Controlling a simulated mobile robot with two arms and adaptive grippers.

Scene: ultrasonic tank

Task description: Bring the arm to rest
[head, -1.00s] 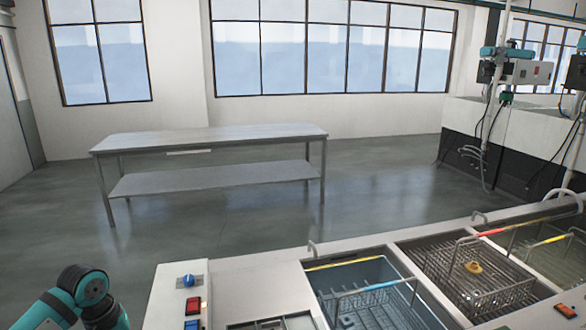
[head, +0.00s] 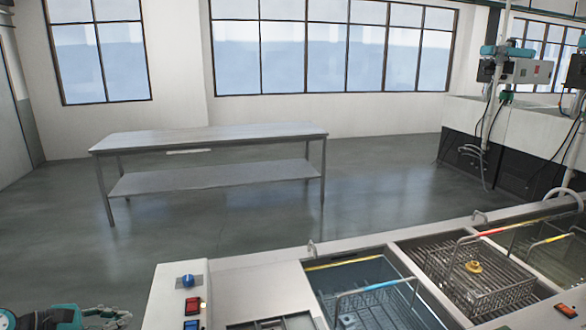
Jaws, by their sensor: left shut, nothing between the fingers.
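My left gripper (head: 118,319) shows at the bottom left corner of the head view, with part of my teal and black left arm (head: 62,317) behind it. Its fingers point right, toward the tank unit. It is shut and holds nothing that I can see. It is apart from the tank unit's panel. My right gripper is not in view.
The tank unit's control panel (head: 173,291) stands right of my gripper. Tanks hold a blue-handled basket (head: 372,288) and a red-and-yellow-handled basket (head: 490,289) with a brass part (head: 473,267). A steel table (head: 215,139) stands beyond open floor.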

